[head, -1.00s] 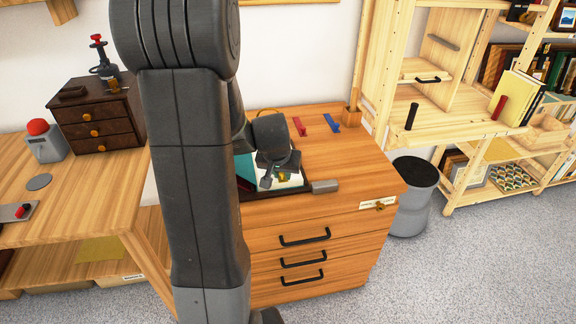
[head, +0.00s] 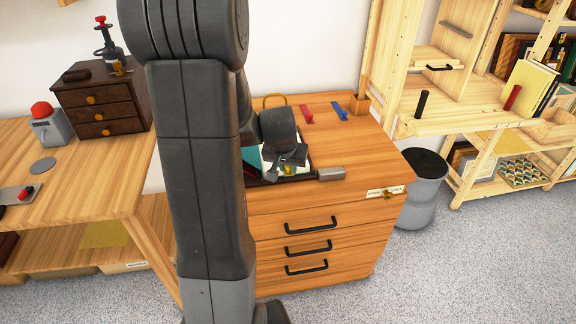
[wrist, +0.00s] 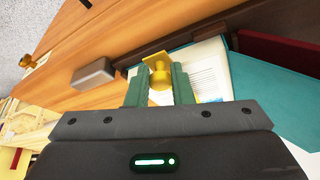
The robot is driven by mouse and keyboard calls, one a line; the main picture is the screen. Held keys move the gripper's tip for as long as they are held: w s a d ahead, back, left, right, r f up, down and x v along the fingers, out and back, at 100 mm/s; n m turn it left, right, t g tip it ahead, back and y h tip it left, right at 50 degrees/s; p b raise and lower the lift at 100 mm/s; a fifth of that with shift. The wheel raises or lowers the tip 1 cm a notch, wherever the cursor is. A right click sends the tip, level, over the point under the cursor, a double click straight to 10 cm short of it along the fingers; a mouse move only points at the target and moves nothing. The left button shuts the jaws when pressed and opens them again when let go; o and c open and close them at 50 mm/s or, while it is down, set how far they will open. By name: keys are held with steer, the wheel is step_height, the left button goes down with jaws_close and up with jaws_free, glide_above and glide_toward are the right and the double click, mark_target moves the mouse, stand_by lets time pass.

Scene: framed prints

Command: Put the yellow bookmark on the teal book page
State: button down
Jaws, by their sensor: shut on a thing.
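My gripper (head: 288,158) is over the wooden drawer cabinet, above an open book. In the wrist view, its green fingers (wrist: 159,86) are shut on the yellow bookmark (wrist: 158,73), a flat plate with a rounded knob. The bookmark also shows small in the head view (head: 289,171). Behind it in the wrist view lies a white printed page (wrist: 208,62), with the teal page (wrist: 275,97) to its right. The teal part shows in the head view (head: 252,160) left of the gripper. I cannot tell whether the bookmark touches the white page. My arm hides part of the book.
A grey block (head: 331,174) lies right of the book. Red (head: 308,114) and blue (head: 340,111) pieces lie at the cabinet's back. A dark rim (wrist: 175,39) borders the book. The cabinet top's right side (head: 370,155) is clear.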

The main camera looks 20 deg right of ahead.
steer(key=shift+f+b, duration=0.35)
steer(key=shift+f, duration=0.25)
steer(key=c, duration=1.2)
jaws_free()
steer(key=shift+r, duration=0.1)
steer(key=p+v, duration=0.2)
steer(key=v, duration=1.1)
steer(key=shift+s+a+r, duration=0.15)
steer(key=shift+r, duration=0.2)
steer(key=shift+f, duration=0.15)
steer(key=b+x, duration=0.1)
steer(key=x, duration=1.2)
steer(key=shift+w, duration=0.2)
steer(key=shift+r, duration=0.35)
